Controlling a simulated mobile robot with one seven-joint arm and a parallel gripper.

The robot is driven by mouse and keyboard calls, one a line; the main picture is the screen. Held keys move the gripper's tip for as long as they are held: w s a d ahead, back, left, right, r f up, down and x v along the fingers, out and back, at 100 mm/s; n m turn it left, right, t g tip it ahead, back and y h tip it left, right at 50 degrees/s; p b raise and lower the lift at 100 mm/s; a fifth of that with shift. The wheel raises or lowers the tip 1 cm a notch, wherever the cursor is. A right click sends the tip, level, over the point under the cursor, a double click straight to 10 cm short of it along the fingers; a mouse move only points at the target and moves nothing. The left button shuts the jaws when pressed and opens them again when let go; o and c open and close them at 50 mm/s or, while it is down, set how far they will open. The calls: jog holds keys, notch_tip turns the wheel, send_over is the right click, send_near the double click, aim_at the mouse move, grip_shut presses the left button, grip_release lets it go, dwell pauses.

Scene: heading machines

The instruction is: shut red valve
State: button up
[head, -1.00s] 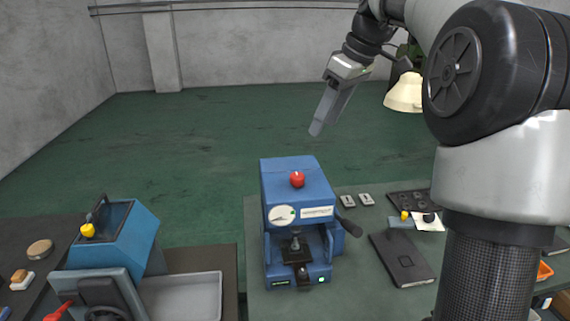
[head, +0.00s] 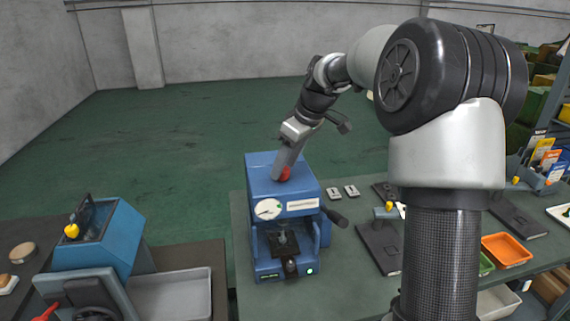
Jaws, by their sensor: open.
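A round red knob (head: 286,174), the likely red valve, sits on top of the blue machine (head: 263,187) with a white dial on its front. My gripper (head: 277,178) points down from above at this knob and hides its left part. The jaws are open, though seen edge-on. I cannot tell whether the fingers touch the knob or stand just in front of or beside it. A red lever (head: 46,312) also shows at the lower left, by the other blue machine (head: 98,245).
A dark lever (head: 335,217) sticks out at the machine's right side. Two small grey blocks (head: 342,191) and a dark flat plate (head: 381,247) lie on the green table to the right. An orange tray (head: 507,250) is farther right. A yellow knob (head: 71,231) tops the left machine.

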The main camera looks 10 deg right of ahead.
jog(key=shift+w+a+f, duration=0.1)
jog(key=shift+f, duration=0.2)
jog(key=c, duration=1.1)
jog(key=shift+o, duration=0.2)
